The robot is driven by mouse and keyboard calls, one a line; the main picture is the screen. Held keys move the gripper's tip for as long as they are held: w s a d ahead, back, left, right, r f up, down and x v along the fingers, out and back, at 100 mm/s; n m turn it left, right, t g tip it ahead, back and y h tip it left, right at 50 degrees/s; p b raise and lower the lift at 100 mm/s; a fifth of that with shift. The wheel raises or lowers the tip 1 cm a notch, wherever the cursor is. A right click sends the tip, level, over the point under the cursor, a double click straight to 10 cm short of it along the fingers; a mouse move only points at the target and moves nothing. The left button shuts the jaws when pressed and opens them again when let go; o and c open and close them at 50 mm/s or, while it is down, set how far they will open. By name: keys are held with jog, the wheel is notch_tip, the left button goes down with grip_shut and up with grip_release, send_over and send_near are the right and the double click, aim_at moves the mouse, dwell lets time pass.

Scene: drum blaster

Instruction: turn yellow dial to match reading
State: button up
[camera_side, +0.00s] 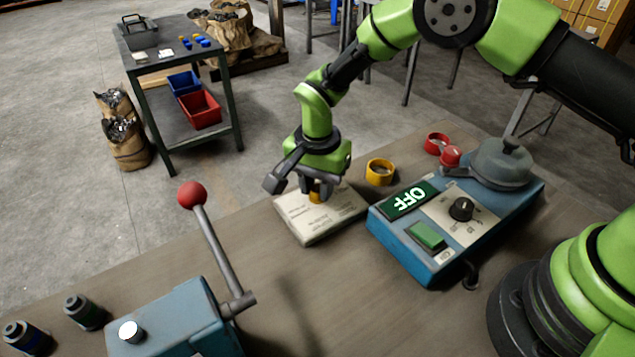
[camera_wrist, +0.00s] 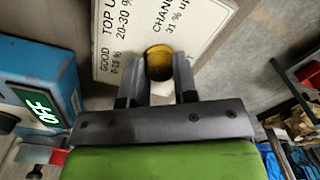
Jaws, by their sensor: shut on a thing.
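The yellow dial (camera_wrist: 159,58) is a round piece at the white card with printed text (camera_wrist: 122,40). My gripper (camera_wrist: 159,80) is shut on it, with one finger on each side. In the side view, a bit of the yellow dial (camera_side: 316,198) shows under my gripper (camera_side: 312,188), over the cream-white card (camera_side: 330,222). I cannot make out a pointer mark on the dial.
A blue box (camera_side: 400,250) with a black knob (camera_side: 461,208) and green button (camera_side: 427,236) stands right of the card. A red-ball lever (camera_side: 192,195) rises at front left.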

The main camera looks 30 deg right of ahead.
aim_at(317, 188)
jog(key=m, duration=0.5)
dwell(0.5)
jog(key=o, duration=0.9)
jog(key=shift+o, duration=0.2)
jog(key=shift+r, duration=0.1)
notch_tip(317, 188, up, 10)
